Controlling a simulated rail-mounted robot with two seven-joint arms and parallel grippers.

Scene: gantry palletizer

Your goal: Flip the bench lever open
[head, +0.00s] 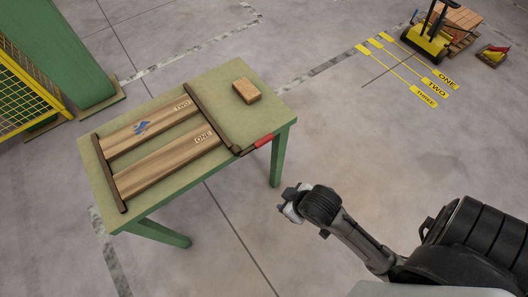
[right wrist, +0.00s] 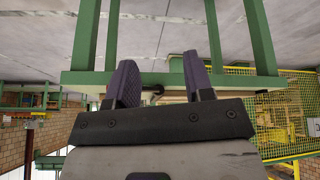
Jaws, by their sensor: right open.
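The green bench (head: 222,86) stands left of centre in the head view. The bench edge (right wrist: 170,80) lies beyond the fingers there. My left gripper is not in view.
A wooden block (head: 246,91) lies near the back right. A yellow forklift (head: 425,43) stands far right. The floor between is clear.

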